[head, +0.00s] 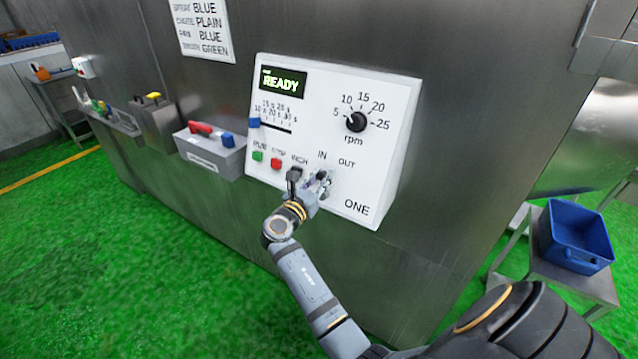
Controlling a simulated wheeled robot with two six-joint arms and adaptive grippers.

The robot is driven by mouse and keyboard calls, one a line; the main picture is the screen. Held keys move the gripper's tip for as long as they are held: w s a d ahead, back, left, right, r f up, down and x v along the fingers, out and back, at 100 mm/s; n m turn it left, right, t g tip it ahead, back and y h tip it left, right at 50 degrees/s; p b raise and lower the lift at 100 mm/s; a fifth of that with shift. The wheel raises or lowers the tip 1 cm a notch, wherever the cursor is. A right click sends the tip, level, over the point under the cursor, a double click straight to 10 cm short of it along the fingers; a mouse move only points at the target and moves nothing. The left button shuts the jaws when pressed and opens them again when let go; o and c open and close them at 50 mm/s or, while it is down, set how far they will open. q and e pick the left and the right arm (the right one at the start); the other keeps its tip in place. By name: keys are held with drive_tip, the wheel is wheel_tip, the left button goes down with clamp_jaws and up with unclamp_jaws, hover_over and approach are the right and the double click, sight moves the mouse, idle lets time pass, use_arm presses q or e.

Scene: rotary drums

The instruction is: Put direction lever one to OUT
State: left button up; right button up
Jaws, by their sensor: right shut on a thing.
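The white control panel of drum one (385,135) is on the steel housing, with "ONE" at its lower right and a green "READY" display (282,82). Direction lever one (322,174) is low on the panel, beneath the IN and OUT labels. Its dark part shows below IN, to the left of OUT. My right gripper (320,182) is at the lever and shut on it. The fingers hide most of the lever, so its exact tilt is hard to tell. My left gripper is not in view.
An rpm knob (356,122), a blue slider (254,122), a green button (257,156) and a red button (276,163) are on the panel. A grey box with a red handle (205,131) is to the left. A blue bin (575,238) stands at right.

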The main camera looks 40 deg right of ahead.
drive_tip(key=shift+s+d+p, duration=0.25)
drive_tip(key=shift+s+p, duration=0.25)
drive_tip(key=shift+s, duration=0.1)
drive_tip(key=shift+s+d+p, duration=0.25)
drive_tip(key=shift+s+p, duration=0.2)
drive_tip(key=shift+s, duration=0.15)
drive_tip(key=o, duration=0.9)
drive_tip(key=shift+s, duration=0.1)
drive_tip(key=shift+r, duration=0.15)
wheel_tip(320, 180, up, 10)
drive_tip(key=shift+f, duration=0.15)
drive_tip(key=shift+d, duration=0.1)
